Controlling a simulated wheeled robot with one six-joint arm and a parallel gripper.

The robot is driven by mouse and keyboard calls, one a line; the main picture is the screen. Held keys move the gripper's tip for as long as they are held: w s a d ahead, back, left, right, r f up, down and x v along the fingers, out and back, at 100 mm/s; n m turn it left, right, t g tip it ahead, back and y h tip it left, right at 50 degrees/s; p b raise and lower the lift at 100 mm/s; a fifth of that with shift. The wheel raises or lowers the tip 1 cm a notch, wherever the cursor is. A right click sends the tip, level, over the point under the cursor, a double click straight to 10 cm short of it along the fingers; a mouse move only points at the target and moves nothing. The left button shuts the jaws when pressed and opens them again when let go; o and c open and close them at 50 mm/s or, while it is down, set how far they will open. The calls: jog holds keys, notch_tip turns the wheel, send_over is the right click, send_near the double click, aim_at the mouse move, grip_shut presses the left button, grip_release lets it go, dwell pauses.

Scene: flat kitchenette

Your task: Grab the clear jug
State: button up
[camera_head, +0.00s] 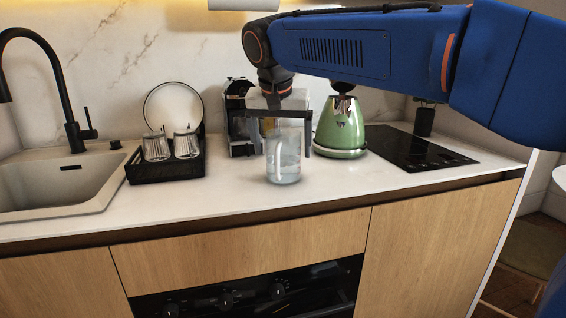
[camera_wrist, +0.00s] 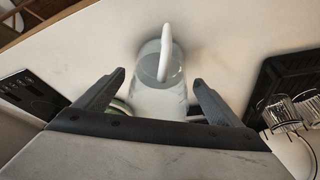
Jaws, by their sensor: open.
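The clear jug (camera_head: 284,160) stands upright on the white counter, in front of the coffee machine. Its pale handle faces the front. My gripper (camera_head: 282,148) is above and around the jug's upper part, pointing down, with one finger on each side. In the wrist view the jug (camera_wrist: 158,72) shows with its white handle toward the top, ahead of and between the two open fingertips of my gripper (camera_wrist: 158,80). There are gaps between the fingers and the jug.
A coffee machine (camera_head: 238,120) is behind. A black dish rack (camera_head: 165,170) with glasses and a plate stands left, beside the sink (camera_head: 60,185). The counter's front strip is clear.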

jog(key=shift+x, duration=1.35)
jog(key=c, duration=1.4)
jog(key=shift+c, duration=0.2)
jog(key=shift+r, duration=0.2)
